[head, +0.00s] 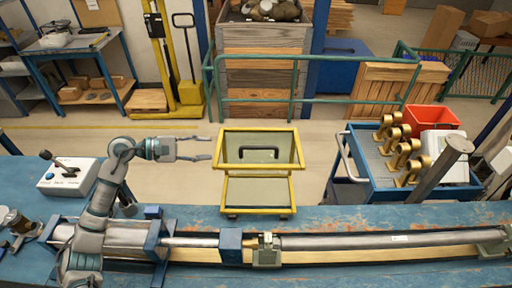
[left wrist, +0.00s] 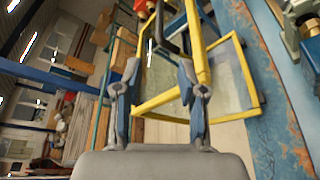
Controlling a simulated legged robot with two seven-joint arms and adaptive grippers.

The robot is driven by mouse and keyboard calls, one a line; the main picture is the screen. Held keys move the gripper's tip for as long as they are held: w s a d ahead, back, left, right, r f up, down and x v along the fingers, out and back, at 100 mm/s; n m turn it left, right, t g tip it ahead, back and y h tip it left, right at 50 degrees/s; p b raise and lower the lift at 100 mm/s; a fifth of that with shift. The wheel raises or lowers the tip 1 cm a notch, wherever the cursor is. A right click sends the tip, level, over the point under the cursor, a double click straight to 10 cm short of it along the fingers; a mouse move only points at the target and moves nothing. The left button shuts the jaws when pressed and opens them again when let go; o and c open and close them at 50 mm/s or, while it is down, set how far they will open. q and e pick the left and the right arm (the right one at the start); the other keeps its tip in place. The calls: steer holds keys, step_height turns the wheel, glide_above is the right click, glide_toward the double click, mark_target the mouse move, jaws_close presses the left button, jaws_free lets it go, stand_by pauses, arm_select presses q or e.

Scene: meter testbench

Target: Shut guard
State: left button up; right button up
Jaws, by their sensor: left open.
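The guard (head: 258,150) is a yellow frame with clear panels at the back edge of the blue bench, mid-view. Its upper panel bears a black handle (head: 259,150) and leans away from the bench above a lower yellow-framed panel (head: 258,191). In the left wrist view, the yellow frame (left wrist: 246,75) and the dark handle (left wrist: 162,32) lie beyond the fingertips. My left gripper (head: 211,148) is open and empty, just left of the upper panel's left side. It also shows in the left wrist view (left wrist: 158,72). Contact with the frame cannot be told. My right gripper is not in view.
A long metal pipe (head: 350,241) lies clamped along the bench (head: 330,217) in front of the guard. A control box (head: 70,176) with a lever stands at left. A blue cart (head: 375,187) with brass parts stands at right. Floor behind the guard is clear.

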mark_target(248, 148)
arm_select(q)
steer(key=p+x, duration=0.1)
steer(key=x, duration=0.4)
steer(key=p+x, duration=0.1)
steer(key=x, duration=0.4)
steer(key=p+x, duration=0.1)
steer(key=x, duration=0.4)
steer(key=shift+s+d+r, duration=0.15)
steer(key=shift+d, duration=0.4)
steer(key=shift+d+p, duration=0.25)
steer(key=shift+p, duration=0.05)
steer(key=shift+f, duration=0.2)
jaws_close()
